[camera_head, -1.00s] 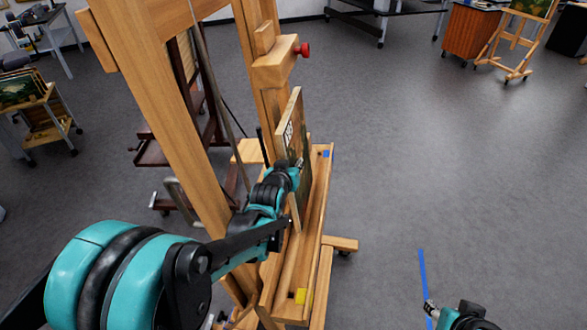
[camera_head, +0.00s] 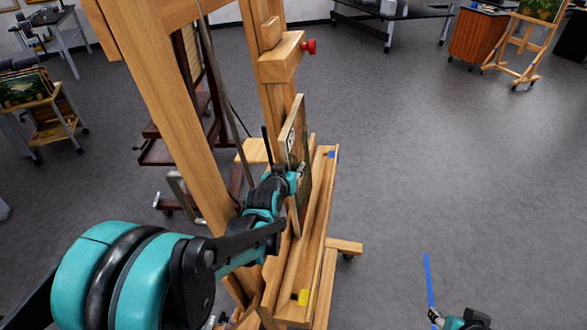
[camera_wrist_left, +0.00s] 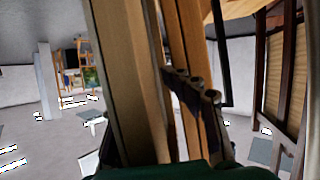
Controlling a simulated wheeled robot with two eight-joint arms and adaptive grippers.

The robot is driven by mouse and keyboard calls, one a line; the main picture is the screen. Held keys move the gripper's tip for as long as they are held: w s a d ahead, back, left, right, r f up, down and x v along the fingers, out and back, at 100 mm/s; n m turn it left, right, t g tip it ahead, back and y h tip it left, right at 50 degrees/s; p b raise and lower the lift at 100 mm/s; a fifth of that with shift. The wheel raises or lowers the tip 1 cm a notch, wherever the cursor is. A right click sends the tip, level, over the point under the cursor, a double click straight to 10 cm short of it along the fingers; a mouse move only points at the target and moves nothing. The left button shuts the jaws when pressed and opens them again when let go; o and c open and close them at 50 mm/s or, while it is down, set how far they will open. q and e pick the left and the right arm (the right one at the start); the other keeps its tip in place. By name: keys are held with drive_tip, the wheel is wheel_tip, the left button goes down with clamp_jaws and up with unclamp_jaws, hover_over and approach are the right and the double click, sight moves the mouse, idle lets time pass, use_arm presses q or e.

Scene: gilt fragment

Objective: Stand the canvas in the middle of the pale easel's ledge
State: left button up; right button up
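The canvas (camera_head: 302,150) shows nearly edge-on in the head view, upright and close against the pale easel (camera_head: 160,90). Its lower end is over or on the ledge (camera_head: 318,225); I cannot tell whether it touches. My left gripper (camera_head: 297,178) is at the canvas's near side and appears shut on it, though the arm hides part of the grip. In the left wrist view, dark fingers (camera_wrist_left: 194,88) are beside wooden parts.
The ledge carries a blue mark (camera_head: 332,154) at its far end and a yellow mark (camera_head: 303,297) at its near end. A block with a red knob (camera_head: 309,47) is above the canvas. A dark easel (camera_head: 170,150) stands behind. The floor at right is open.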

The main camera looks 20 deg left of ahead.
use_arm(q)
drive_tip(key=shift+a, duration=0.1)
idle(0.3)
drive_tip(key=v, duration=1.2)
idle(0.6)
drive_tip(key=s+d+f+m+g+h, duration=0.1)
drive_tip(key=s+d+f+g, duration=0.2)
drive_tip(key=s, duration=0.4)
drive_tip(key=s+d+f+m+g+h, duration=0.1)
drive_tip(key=s+d+f+m+g, duration=0.1)
drive_tip(key=s+d+f, duration=0.3)
drive_tip(key=s+d+g, duration=0.1)
drive_tip(key=s+d, duration=0.1)
drive_tip(key=s, duration=0.1)
drive_tip(key=shift+d+m, duration=0.2)
drive_tip(key=shift+m, duration=0.1)
drive_tip(key=shift+o, duration=0.2)
idle(1.6)
